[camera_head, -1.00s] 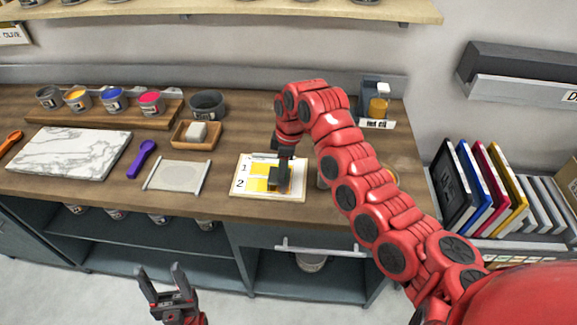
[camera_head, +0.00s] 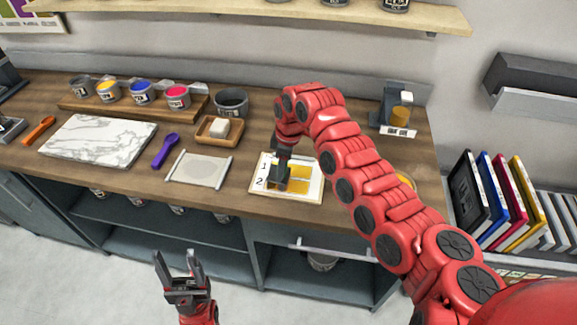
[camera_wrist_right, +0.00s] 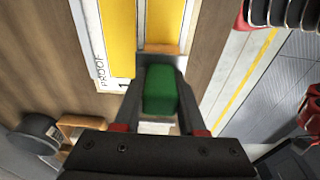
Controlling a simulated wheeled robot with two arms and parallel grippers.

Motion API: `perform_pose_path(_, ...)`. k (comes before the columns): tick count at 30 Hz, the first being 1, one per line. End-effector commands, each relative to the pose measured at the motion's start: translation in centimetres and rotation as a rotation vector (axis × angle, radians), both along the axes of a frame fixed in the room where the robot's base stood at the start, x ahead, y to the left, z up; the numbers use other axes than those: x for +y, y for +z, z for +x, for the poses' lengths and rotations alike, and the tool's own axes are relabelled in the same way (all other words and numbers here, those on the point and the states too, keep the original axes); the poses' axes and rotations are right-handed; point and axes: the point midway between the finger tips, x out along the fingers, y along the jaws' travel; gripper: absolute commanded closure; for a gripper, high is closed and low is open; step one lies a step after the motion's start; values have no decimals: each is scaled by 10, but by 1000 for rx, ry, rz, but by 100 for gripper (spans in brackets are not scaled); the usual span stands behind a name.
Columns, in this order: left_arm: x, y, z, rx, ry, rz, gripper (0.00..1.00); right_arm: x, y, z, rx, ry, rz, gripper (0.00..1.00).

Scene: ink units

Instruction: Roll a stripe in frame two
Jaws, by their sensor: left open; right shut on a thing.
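A white proof card (camera_head: 257,190) marked 1 and 2 lies near the counter's front edge, with yellow in both rows on its right half. My right gripper (camera_head: 281,180) is low over the card's left part, close to the number 2, and hides what lies beneath. In the right wrist view the right gripper (camera_wrist_right: 159,82) is shut on a green handle (camera_wrist_right: 160,92); the roller itself is mostly hidden. Two yellow bands (camera_wrist_right: 118,30) lie ahead of it. Whether the tool touches the card is unclear. My left gripper (camera_head: 180,275) is open and empty, in front of the counter.
Left of the card are a pale rolled-edge mat (camera_head: 200,170), a purple tool (camera_head: 165,151) and a marble slab (camera_head: 100,141).

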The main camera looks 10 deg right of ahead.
Motion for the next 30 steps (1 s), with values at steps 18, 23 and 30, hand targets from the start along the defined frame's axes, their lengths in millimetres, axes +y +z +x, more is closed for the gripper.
perform_pose_path(18,0,1,0,0,0,0,41,30,-1,8,7,1,-1,100)
perform_pose_path(23,0,-1,0,0,0,0,41,33,-2,9,8,0,-2,100)
perform_pose_path(30,0,-8,0,0,0,0,41,50,-1,15,7,5,-6,100)
